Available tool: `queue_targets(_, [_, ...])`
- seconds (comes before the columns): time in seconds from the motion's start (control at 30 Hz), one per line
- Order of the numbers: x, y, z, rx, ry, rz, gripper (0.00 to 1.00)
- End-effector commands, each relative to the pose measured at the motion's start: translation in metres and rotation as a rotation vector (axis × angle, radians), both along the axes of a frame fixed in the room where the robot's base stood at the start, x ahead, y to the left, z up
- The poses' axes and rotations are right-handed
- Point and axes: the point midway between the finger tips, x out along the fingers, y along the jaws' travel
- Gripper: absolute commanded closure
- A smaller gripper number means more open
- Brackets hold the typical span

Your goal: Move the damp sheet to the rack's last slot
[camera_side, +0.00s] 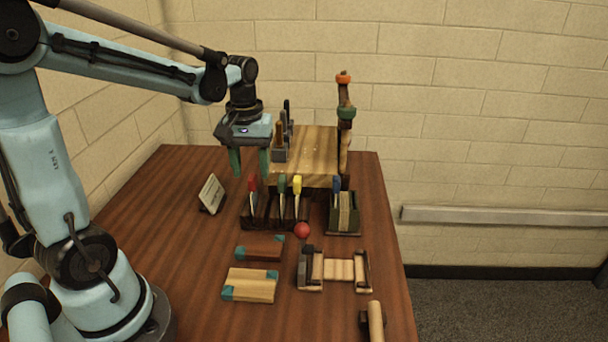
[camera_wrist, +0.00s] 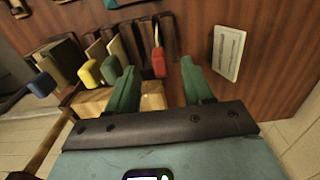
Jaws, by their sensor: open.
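My gripper (camera_side: 249,172) is open, its two green fingers pointing down, above and behind the left part of a dark slotted wooden rack (camera_side: 275,222). In the wrist view the open gripper (camera_wrist: 160,84) has nothing between its fingers. Upright pieces with a red tab (camera_side: 252,183), a green tab (camera_side: 282,184) and a yellow tab (camera_side: 297,182) stand in the rack. The red tab (camera_wrist: 159,63) shows between and beyond the fingers in the wrist view. A blue-tabbed piece (camera_side: 337,185) stands in a separate holder at right. I cannot make out a damp sheet.
A white card (camera_side: 211,193) leans left of the rack. A wooden board (camera_side: 318,150) and a tall post with an orange top (camera_side: 343,78) stand behind. A red ball (camera_side: 302,231), wooden blocks (camera_side: 250,284) and a small frame (camera_side: 338,269) are in front.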

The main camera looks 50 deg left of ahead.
Motion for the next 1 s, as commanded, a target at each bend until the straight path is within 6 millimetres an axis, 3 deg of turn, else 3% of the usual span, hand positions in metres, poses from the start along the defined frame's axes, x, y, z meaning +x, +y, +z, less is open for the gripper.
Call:
queue_targets(0.3, [0.0, 0.0, 0.054, 0.0, 0.0, 0.0, 0.49])
queue_targets(0.6, [0.0, 0.0, 0.088, 0.0, 0.0, 0.0, 0.49])
queue_targets(0.77, [-0.001, -0.004, 0.092, 0.005, -0.015, -0.022, 0.49])
queue_targets(1.0, [-0.012, -0.044, 0.073, 0.072, -0.196, -0.268, 0.49])
